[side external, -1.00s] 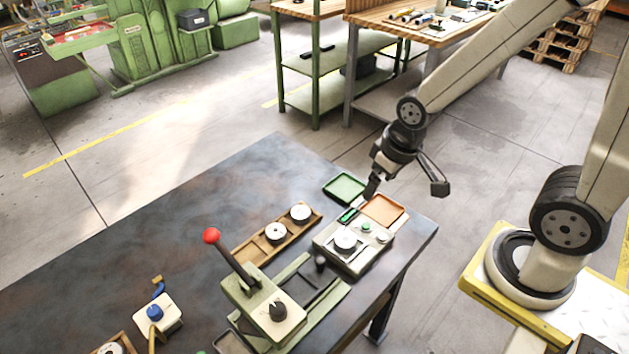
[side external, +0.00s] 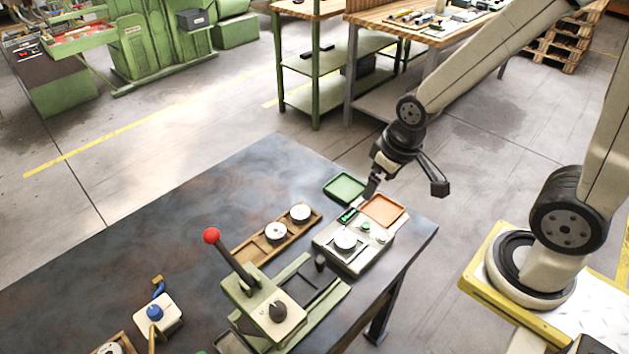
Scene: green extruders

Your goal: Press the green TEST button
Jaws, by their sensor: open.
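A pale test box (side external: 352,257) stands near the right end of the dark table. On its top are a round white disc (side external: 345,240), a small green button (side external: 366,227) and a pale round knob (side external: 382,238). A green strip (side external: 347,215) shows at its back left corner. Lettering is too small to read. My gripper (side external: 408,193) is open and empty, its fingers spread wide above and behind the box. The left finger appears over the area between the green and orange trays; the right finger hangs past the table's edge. I see no contact with the button.
A green tray (side external: 345,187) and an orange tray (side external: 383,209) lie behind the box. A wooden holder (side external: 258,243) with white discs lies to its left. A lever press with a red knob (side external: 211,236) stands at front left. The table's back left is clear.

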